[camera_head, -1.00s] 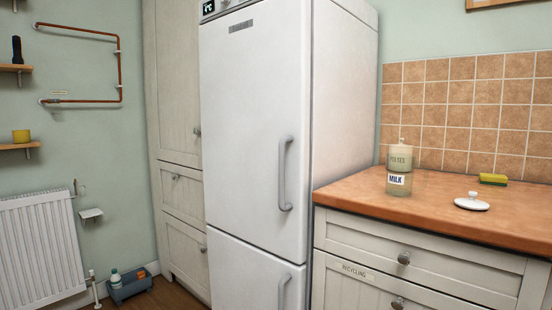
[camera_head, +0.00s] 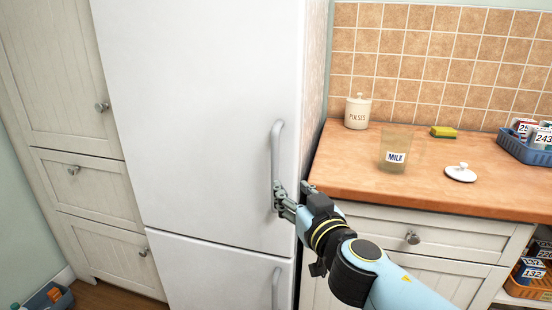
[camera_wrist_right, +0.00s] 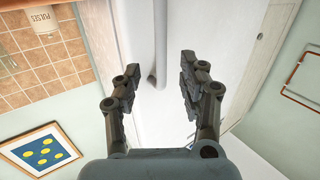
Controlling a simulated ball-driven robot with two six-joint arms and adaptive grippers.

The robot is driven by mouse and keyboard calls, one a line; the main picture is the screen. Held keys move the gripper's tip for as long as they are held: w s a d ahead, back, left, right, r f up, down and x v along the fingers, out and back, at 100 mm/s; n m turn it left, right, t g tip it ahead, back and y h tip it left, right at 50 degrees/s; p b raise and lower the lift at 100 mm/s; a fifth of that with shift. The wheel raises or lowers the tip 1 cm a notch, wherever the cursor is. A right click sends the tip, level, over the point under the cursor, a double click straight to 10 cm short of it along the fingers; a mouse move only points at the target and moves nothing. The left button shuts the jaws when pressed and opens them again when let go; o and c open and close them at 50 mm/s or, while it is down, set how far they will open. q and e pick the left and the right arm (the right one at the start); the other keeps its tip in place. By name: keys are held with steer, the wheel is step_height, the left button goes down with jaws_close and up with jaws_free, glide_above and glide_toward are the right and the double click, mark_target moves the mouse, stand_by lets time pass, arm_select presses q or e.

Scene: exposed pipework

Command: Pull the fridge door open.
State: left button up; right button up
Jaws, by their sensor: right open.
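The white fridge door (camera_head: 200,110) stands shut, its right edge flush with the fridge body. Its grey vertical bar handle (camera_head: 276,150) is near that right edge. My right gripper (camera_head: 292,189) is at the handle's lower end, reaching in from the lower right. In the right wrist view the jaws (camera_wrist_right: 160,68) are spread, and the handle (camera_wrist_right: 161,45) lies in line with the gap between them. I cannot tell whether a finger touches the handle. The handle's lower end is partly hidden by the fingers in the head view. My left gripper is out of view.
A lower door with its own handle (camera_head: 276,287) is below. Tall cabinets (camera_head: 60,80) stand left of the fridge.

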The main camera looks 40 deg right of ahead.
mark_target(276, 159)
steer(key=shift+t, duration=0.3)
steer(key=w+r, duration=0.1)
steer(key=w, duration=0.2)
steer(key=w+d+p, duration=0.1)
steer(key=w, duration=0.2)
steer(key=w+d+r+p, duration=0.1)
steer(key=w, duration=0.2)
steer(key=shift+w+d+r, duration=0.25)
steer(key=shift+w+r, duration=0.1)
steer(key=shift+w, duration=0.05)
steer(key=shift+w+d, duration=0.2)
steer(key=shift+w, duration=0.25)
jaws_close()
steer(key=shift+w+f, duration=0.1)
steer(key=shift+f, duration=0.05)
